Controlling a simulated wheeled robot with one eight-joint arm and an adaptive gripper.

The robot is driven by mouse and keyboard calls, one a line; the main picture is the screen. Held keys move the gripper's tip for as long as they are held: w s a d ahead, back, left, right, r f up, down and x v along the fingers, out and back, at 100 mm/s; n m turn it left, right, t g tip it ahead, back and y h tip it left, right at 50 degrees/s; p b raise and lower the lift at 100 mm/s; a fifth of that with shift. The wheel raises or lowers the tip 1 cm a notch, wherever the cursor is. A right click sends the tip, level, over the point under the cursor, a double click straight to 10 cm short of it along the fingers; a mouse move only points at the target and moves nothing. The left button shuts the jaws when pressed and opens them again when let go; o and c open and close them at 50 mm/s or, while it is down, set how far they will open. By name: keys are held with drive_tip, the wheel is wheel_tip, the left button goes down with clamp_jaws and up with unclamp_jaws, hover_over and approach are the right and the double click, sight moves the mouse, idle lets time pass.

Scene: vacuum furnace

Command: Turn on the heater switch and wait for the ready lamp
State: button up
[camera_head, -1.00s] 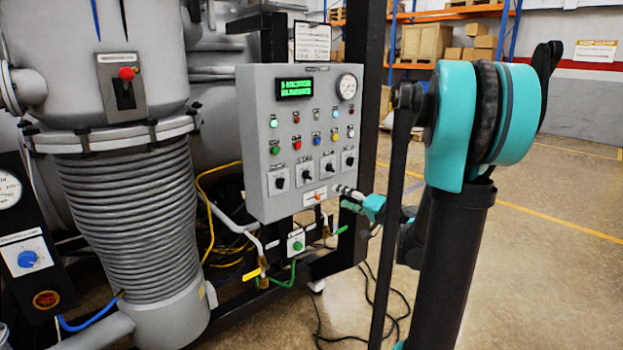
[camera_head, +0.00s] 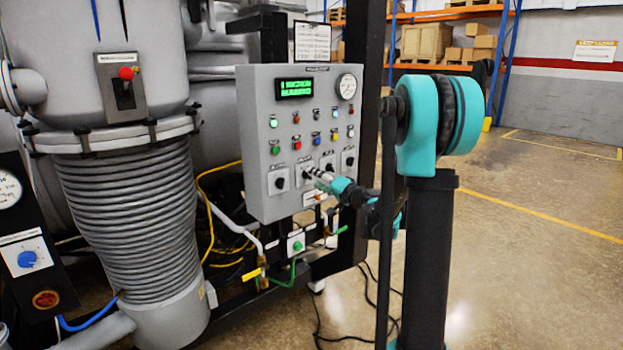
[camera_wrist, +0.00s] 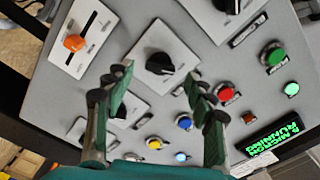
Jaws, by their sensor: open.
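The grey control panel (camera_head: 258,120) carries a row of black rotary switches on white plates. In the wrist view, one black switch knob (camera_wrist: 160,63) lies ahead between my gripper's fingertips (camera_wrist: 157,75), with a gap on both sides. In the head view my gripper (camera_head: 312,173) is at the second switch from the left and partly covers it. My gripper is open and empty. Switch labels are too small to read, so I cannot tell which is the heater switch. Small lamps (camera_head: 273,123) sit above the coloured buttons; I cannot tell which is the ready lamp.
A green-lit display (camera_head: 295,88) and a gauge (camera_head: 347,86) are at the panel's top. An orange slider (camera_wrist: 74,42) is below the switches. A ribbed bellows (camera_head: 125,210) stands to the left. Pipes and a yellow cable (camera_head: 208,215) run below. Floor at right is clear.

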sight(310, 176)
drive_tip(key=shift+x, duration=1.5)
drive_tip(key=c, duration=1.2)
